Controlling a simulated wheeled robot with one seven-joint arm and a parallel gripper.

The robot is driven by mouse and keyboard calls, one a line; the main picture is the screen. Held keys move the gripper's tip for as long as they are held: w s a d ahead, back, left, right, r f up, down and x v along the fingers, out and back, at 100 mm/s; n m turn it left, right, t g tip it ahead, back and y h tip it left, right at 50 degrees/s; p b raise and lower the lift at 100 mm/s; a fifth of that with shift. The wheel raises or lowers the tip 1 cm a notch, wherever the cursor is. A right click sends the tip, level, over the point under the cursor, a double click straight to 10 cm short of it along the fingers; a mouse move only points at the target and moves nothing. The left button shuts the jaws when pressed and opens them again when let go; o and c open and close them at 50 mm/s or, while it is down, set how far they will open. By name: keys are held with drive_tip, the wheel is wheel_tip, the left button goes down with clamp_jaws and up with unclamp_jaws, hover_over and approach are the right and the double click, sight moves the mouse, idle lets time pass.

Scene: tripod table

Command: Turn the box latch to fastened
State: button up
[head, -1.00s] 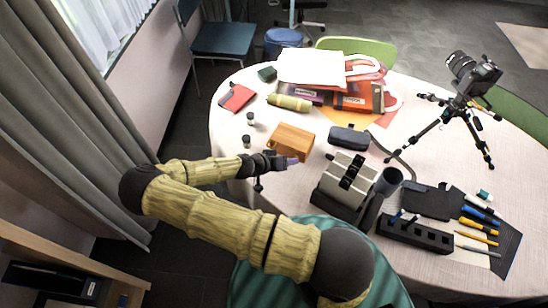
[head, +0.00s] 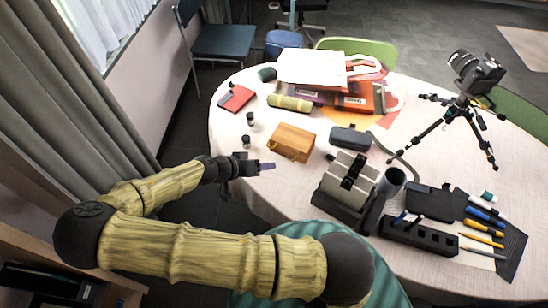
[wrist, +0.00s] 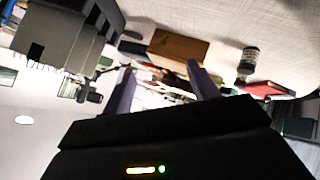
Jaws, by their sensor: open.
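A small wooden box (head: 291,142) sits on the left part of the round table. Its front side carries a small latch (head: 285,151), too small for me to tell how it is turned. The box also shows in the wrist view (wrist: 178,47), beyond the fingers. My gripper (head: 268,166) is at the table's left edge, to the left of and nearer than the box, apart from it. In the wrist view my gripper (wrist: 160,85) has its two fingers spread with nothing between them.
Small dark-capped jars (head: 247,141) stand left of the box, near my gripper. A dark case (head: 350,138) lies right of it. A grey device (head: 345,185) stands at the front. Bags and a rolled green item (head: 289,103) lie behind. A camera on a tripod (head: 462,105) stands at right.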

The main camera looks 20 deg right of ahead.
drive_tip(key=shift+s+d+r+n+g+y, duration=0.65)
drive_tip(key=shift+s+r+g+y, duration=0.4)
drive_tip(key=shift+s+g+y, duration=1.6)
wheel_tip(320, 180, up, 12)
drive_tip(key=s+d+n+t+y, duration=0.1)
drive_tip(key=s+n+t+y, duration=0.1)
drive_tip(key=n+t+y, duration=0.1)
drive_tip(key=shift+s+r+n+y+b, duration=0.2)
drive_tip(key=shift+s+n+y+b, duration=0.2)
drive_tip(key=shift+y, duration=0.35)
drive_tip(key=shift+t, duration=0.25)
